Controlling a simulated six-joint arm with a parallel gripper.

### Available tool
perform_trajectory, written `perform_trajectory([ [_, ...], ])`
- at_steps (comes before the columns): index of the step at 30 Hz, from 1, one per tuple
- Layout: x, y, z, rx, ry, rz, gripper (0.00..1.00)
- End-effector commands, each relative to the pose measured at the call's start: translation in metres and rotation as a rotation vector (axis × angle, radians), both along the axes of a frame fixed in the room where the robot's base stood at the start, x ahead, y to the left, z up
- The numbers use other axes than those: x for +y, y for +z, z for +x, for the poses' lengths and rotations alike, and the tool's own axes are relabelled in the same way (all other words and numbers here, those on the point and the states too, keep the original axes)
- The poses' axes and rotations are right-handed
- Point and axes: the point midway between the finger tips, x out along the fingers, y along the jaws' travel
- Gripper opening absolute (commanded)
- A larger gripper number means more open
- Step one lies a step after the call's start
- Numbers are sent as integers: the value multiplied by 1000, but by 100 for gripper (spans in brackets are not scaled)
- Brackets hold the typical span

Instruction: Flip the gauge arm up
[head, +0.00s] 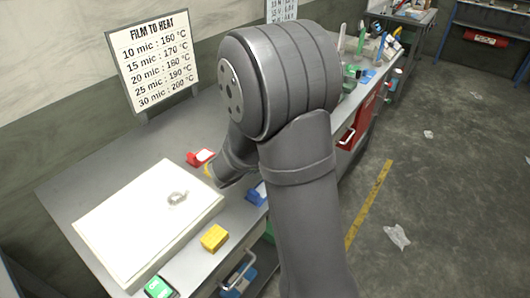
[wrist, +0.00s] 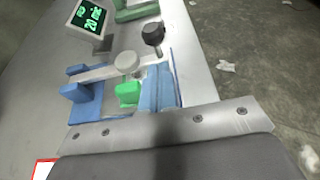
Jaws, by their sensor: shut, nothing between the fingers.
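The gauge shows in the wrist view as a blue bracket (wrist: 84,98) with a pale grey arm (wrist: 98,73) running from it to the right, lying low and roughly level. A round grey knob (wrist: 127,62) sits on the arm, above a green block (wrist: 128,93). A blue ribbed piece (wrist: 160,88) stands to the right. My gripper (wrist: 160,122) shows as a metal plate and dark body at the bottom. It is shut and empty, in front of the gauge; contact cannot be told. My own arm hides it in the head view.
A tilted display (wrist: 88,22) reads 20 mic, near a dark knob (wrist: 152,33). In the head view, a glowing white panel (head: 140,225), yellow block (head: 214,238) and red block (head: 200,158) lie on the grey bench (head: 95,172). A temperature sign (head: 155,60) stands behind.

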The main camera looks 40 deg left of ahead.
Motion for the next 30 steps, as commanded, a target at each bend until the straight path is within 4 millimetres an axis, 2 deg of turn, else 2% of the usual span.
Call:
perform_trajectory([
  [4, -1, -7, 20, 1, -2, -2, 0],
  [9, -1, -11, 29, 1, -1, 0, 0],
  [22, 0, -10, 30, 0, 1, -5, 0],
  [30, 2, -2, 30, 0, 0, -55, 0],
])
